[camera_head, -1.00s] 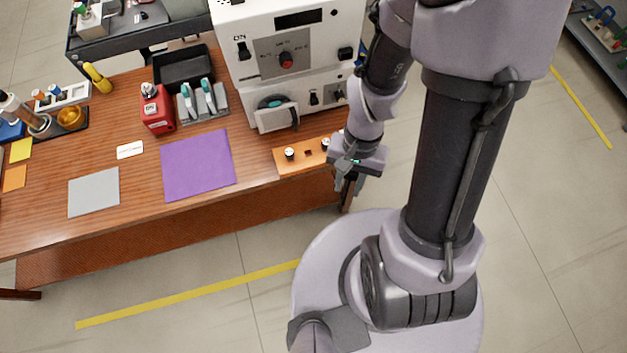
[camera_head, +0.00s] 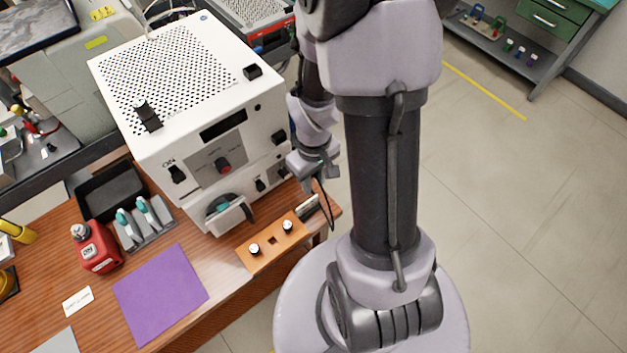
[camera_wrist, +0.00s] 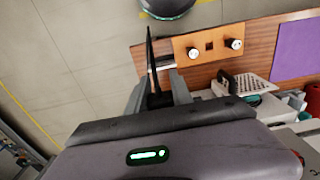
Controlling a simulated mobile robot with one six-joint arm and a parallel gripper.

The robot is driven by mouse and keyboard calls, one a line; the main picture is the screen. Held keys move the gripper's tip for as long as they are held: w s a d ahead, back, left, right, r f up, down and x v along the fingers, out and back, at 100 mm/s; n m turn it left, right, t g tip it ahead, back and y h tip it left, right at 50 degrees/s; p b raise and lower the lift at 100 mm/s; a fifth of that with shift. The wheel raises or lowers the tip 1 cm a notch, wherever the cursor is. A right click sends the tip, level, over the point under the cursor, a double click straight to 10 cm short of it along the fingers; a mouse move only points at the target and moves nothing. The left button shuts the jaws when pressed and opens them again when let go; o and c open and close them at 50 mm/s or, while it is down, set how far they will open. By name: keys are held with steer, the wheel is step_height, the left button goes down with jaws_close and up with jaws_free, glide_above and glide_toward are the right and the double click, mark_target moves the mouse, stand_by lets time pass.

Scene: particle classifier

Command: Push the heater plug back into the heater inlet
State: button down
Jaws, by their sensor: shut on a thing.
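My gripper (camera_head: 318,180) is at the right side of the white machine (camera_head: 185,85), above the table's right end. In the wrist view my gripper (camera_wrist: 160,92) is shut on a small black piece, the heater plug (camera_wrist: 157,99). A dark cable (camera_wrist: 150,55) runs from it. In the head view the cable (camera_head: 327,208) hangs below the gripper toward the table edge. The plug is hidden in the head view. I cannot make out the heater inlet; the machine's right side is largely turned away and partly behind my arm.
An orange board (camera_head: 272,241) with two black-and-white knobs lies on the table (camera_head: 225,275) in front of the machine. A purple mat (camera_head: 160,293), a red bottle (camera_head: 95,247) and a pipette rack (camera_head: 145,222) are farther left.

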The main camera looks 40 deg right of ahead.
steer(key=shift+w+a, duration=0.15)
steer(key=shift+w, duration=2.6)
steer(key=shift+w, duration=0.15)
steer(key=shift+w, duration=0.35)
steer(key=shift+w, duration=0.95)
steer(key=c, duration=1.1)
jaws_free()
steer(key=shift+w, duration=0.1)
steer(key=shift+o, duration=0.2)
steer(key=shift+r, duration=0.15)
step_height(320, 180, up, 17)
steer(key=p, duration=0.5)
